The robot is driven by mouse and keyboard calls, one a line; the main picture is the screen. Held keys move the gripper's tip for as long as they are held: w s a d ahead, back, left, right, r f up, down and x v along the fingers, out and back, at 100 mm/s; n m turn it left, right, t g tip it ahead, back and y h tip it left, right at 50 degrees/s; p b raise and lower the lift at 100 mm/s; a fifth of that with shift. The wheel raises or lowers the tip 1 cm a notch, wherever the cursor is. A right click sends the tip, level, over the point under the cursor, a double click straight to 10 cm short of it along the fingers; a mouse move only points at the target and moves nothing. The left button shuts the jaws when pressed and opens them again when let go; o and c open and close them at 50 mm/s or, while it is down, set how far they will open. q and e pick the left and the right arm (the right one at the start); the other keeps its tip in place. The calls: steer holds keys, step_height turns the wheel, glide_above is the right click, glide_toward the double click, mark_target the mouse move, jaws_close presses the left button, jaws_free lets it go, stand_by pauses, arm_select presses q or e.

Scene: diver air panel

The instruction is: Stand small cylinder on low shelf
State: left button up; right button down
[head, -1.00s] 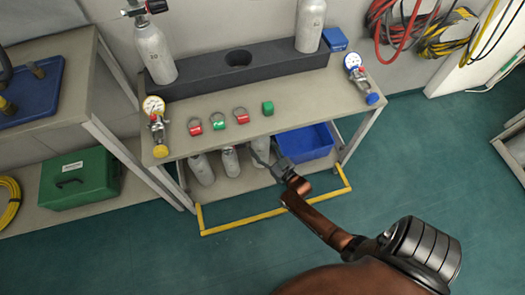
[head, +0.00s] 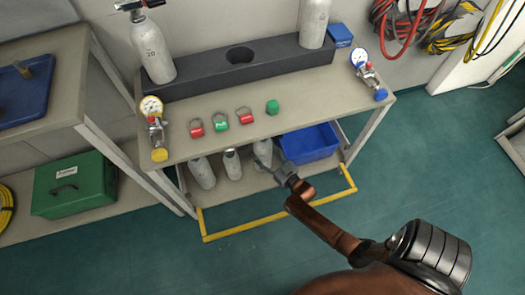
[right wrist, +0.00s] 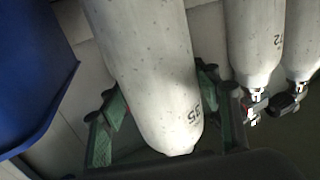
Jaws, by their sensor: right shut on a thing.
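My right gripper (head: 281,166) reaches low at the front of the bench and is shut on a small pale grey cylinder (head: 262,152). In the right wrist view this cylinder (right wrist: 145,60) lies between the two green-edged fingers, with dark digits near its end; that end is partly hidden by the gripper. In the head view it looks close to upright over the low shelf (head: 225,192); I cannot tell whether its base touches. Two similar cylinders, the left one (head: 202,172) and the middle one (head: 232,163), stand on the shelf to its left. My left gripper is out of view.
A blue bin (head: 310,143) sits on the low shelf just right of the held cylinder. A yellow rail (head: 275,218) runs along the front. The bench top (head: 300,95) above carries gauges, tags and a dark rack (head: 215,68) with larger cylinders.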

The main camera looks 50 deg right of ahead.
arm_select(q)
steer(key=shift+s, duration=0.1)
arm_select(e)
steer(key=c, duration=0.7)
jaws_free()
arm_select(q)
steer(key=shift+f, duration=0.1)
